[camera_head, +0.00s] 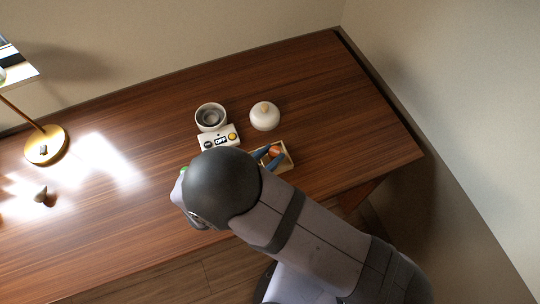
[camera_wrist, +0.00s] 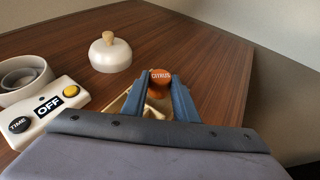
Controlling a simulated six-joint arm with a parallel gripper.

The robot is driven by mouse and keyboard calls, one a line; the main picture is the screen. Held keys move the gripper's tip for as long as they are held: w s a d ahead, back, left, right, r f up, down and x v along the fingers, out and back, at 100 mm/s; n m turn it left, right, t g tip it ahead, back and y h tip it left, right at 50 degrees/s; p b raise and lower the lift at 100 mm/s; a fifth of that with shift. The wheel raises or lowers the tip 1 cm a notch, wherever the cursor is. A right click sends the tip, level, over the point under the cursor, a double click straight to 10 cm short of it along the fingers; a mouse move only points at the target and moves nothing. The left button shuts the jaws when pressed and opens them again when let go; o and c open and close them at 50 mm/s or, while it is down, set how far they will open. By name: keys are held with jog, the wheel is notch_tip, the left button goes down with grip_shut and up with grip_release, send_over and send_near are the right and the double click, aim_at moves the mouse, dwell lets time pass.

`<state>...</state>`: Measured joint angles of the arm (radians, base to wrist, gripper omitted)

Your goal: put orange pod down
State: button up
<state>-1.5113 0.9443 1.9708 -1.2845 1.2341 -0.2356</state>
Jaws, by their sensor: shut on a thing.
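The orange pod (camera_wrist: 160,76), marked "CITRUS" on its top, is between the tips of my gripper (camera_wrist: 161,86) in the wrist view. My gripper's two blue fingers are shut on it. In the head view the orange pod (camera_head: 275,151) shows at the ends of the fingers, over a small tan tray (camera_head: 287,163). The tray (camera_wrist: 116,106) also shows under and beside the fingers in the wrist view. I cannot tell whether the pod touches the tray floor. The fingers hide part of the tray.
A white device with a round cup (camera_head: 211,117) and a panel (camera_wrist: 47,110) reading "TIME" and "OFF" stands left of the tray. A white lid with a wooden knob (camera_head: 264,116) lies behind it. A brass lamp base (camera_head: 46,146) is far left. The table's right side is clear.

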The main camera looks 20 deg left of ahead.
jog(key=shift+f, duration=0.45)
jog(key=shift+f, duration=0.15)
jog(key=o, duration=1)
jog(key=shift+o, duration=0.2)
jog(key=shift+r, duration=0.25)
jog(key=shift+s+a, duration=0.1)
jog(key=shift+s, duration=0.2)
jog(key=b+v, duration=0.2)
jog(key=v, duration=0.9)
jog(key=shift+s+r, duration=0.15)
jog(key=shift+r, duration=0.05)
